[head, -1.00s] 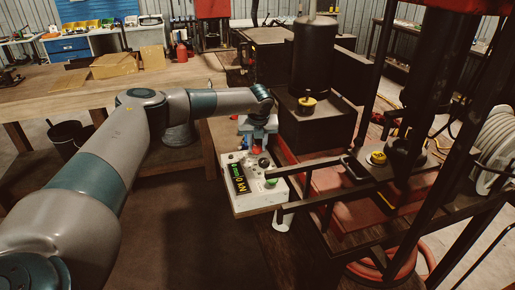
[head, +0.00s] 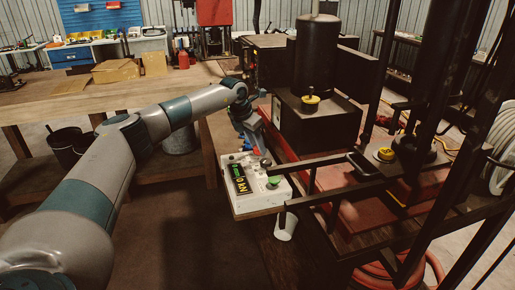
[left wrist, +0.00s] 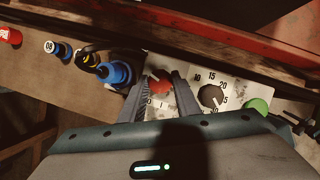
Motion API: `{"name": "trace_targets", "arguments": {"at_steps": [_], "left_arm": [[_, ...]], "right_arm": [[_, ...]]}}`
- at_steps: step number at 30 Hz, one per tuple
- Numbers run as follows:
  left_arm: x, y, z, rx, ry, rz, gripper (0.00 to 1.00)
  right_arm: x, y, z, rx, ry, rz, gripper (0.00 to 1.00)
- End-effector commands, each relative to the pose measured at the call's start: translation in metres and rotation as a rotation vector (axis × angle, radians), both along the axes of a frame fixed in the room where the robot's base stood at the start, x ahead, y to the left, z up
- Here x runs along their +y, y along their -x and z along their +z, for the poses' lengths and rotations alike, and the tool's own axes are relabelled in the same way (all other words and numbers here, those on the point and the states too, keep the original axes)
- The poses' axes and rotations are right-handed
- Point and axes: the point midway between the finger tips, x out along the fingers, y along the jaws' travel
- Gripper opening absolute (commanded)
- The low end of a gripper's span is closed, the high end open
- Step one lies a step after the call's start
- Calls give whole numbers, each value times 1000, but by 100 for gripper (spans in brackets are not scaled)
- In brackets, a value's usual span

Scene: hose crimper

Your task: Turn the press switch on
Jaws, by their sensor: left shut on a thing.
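The press's white control box (head: 255,203) stands at the press's left side, with a lit display (head: 239,179), a dark dial and a green button (head: 274,181) on top. In the left wrist view, the red switch knob (left wrist: 160,84) sits on the white panel beside the dark numbered dial (left wrist: 210,97) and the green button (left wrist: 258,106). My left gripper (left wrist: 158,80) is shut on the red knob, one finger on each side. In the head view my left gripper (head: 256,150) reaches down to the box's far edge and largely hides the knob. My right gripper is not in view.
The black press with its dark rails (head: 310,161) stands close on the right of the box. A wooden workbench (head: 110,99) lies behind my left arm. Blue hose fittings (left wrist: 115,72) lie beside the panel. A white cup (head: 286,226) is below the box.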

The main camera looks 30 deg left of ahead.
Motion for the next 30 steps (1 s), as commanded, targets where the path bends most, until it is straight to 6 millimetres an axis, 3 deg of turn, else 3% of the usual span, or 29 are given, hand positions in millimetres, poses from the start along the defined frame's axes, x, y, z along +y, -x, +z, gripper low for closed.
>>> {"name": "trace_targets", "arguments": {"at_steps": [15, 30], "left_arm": [[3, -2, 0, 0, 0, -373, 7], [3, -1, 0, 1, -3, -433, 7]], "right_arm": [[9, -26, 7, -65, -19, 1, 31], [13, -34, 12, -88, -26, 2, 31]]}}
